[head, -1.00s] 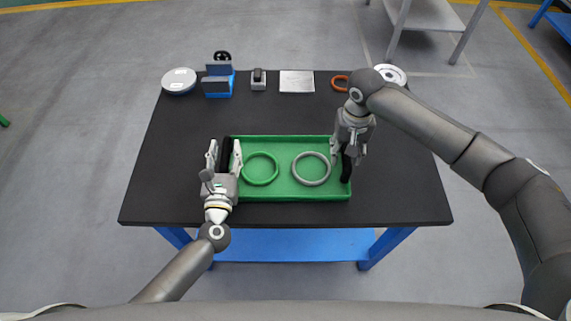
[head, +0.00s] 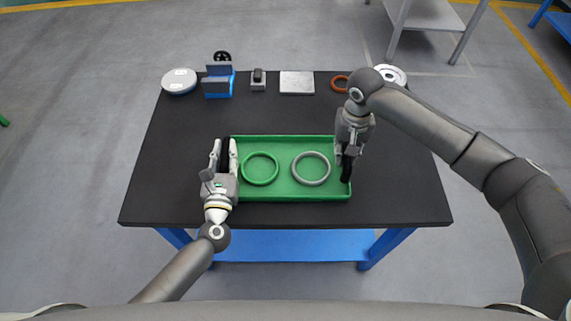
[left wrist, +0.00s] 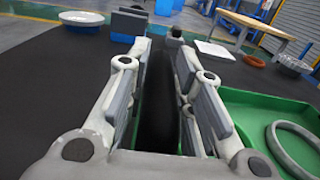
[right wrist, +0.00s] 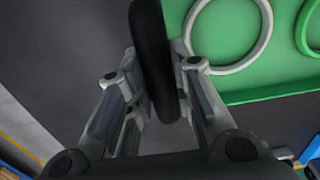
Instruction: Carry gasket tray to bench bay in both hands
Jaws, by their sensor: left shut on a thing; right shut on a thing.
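The green gasket tray (head: 285,188) lies on the black bench top, with a black handle at each short end. Inside it lie a green ring (head: 244,169) on the left and a grey ring (head: 294,169) on the right, apart from each other. My left gripper (head: 224,152) is shut on the left handle, which shows dark between its fingers in the left wrist view (left wrist: 158,115). My right gripper (head: 347,162) is shut on the right handle, a black bar (right wrist: 152,60) between its fingers in the right wrist view. The tray appears to rest on the bench.
Along the bench's (head: 170,150) back edge stand a white disc (head: 179,82), a blue holder (head: 217,85), a small grey block (head: 258,82), a metal plate (head: 297,83), an orange ring (head: 332,86) and a white round part (head: 397,75). Bare bench lies behind and in front of the tray.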

